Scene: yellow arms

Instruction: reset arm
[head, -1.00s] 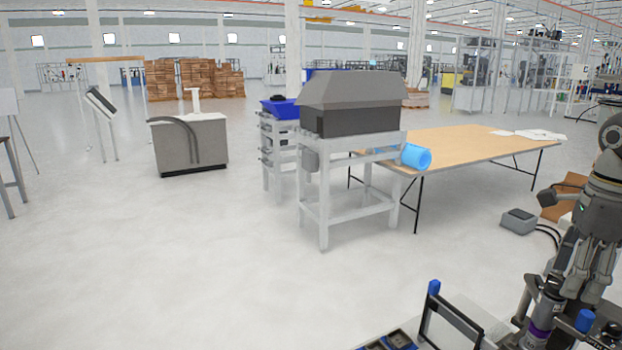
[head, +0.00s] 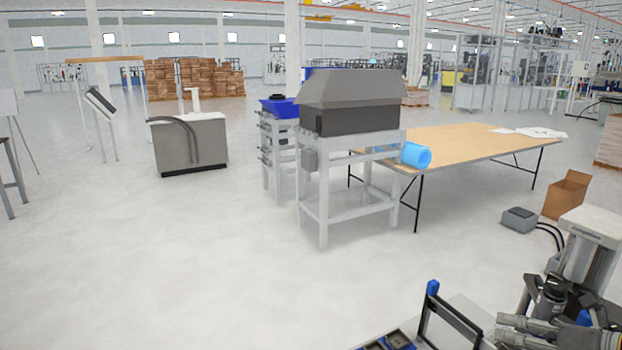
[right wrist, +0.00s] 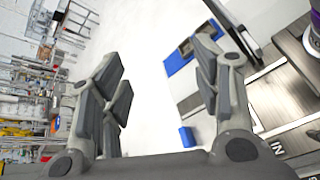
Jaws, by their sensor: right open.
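My right gripper (head: 502,329) is low at the bottom right of the head view, its grey fingers pointing left beside a black frame (head: 452,318) with a blue top. In the right wrist view the gripper (right wrist: 163,82) has its finger pads wide apart with nothing between them. Pale floor shows through the gap. My left gripper is not in view.
A black tray with blue parts (head: 395,340) sits at the bottom edge. A grey hooded machine (head: 350,105) on a stand and a wooden table (head: 470,147) stand beyond. An open cardboard box (head: 566,196) is on the floor at right.

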